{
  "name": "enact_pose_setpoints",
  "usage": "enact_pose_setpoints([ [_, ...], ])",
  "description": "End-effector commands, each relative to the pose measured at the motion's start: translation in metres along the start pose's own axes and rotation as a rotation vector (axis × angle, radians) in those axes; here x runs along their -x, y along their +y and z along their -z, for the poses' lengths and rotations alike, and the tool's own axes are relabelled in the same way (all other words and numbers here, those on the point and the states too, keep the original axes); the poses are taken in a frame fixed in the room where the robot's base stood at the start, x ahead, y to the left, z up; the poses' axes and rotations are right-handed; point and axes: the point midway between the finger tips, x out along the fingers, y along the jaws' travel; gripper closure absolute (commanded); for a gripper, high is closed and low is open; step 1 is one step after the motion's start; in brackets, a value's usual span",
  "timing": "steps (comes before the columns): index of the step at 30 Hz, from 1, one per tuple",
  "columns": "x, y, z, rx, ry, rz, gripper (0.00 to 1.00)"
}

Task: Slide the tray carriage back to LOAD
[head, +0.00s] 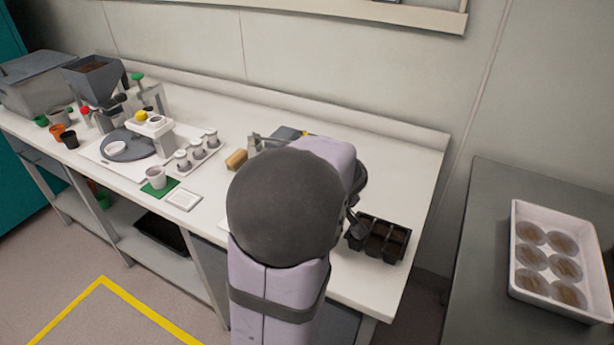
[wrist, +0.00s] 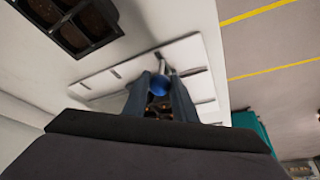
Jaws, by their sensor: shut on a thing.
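In the wrist view my gripper (wrist: 161,80) has its two dark fingers shut on a blue knob (wrist: 160,86). The knob is at a pale metal stem over a white plate (wrist: 112,74) with several dark slots. A black cell tray (wrist: 48,12) filled with brown soil shows beyond the plate, at the top left. In the head view the same cell tray (head: 404,238) sits near the right end of the bench. My arm hides the knob and most of the plate there. I cannot make out a LOAD mark or tell which part is the carriage.
A tan block (head: 236,159), a rack of small capped pots (head: 197,152) and a green mat (head: 160,190) lie to the left. A white tray of round dishes (head: 516,240) is on the grey side table.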

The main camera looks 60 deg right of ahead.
Motion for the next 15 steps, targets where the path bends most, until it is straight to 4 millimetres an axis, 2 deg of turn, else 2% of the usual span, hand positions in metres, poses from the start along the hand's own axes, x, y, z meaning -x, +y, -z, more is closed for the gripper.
enact_pose_setpoints([
  [15,0.008,-0.027,-0.016,0.001,0.001,-0.001,0.88],
])
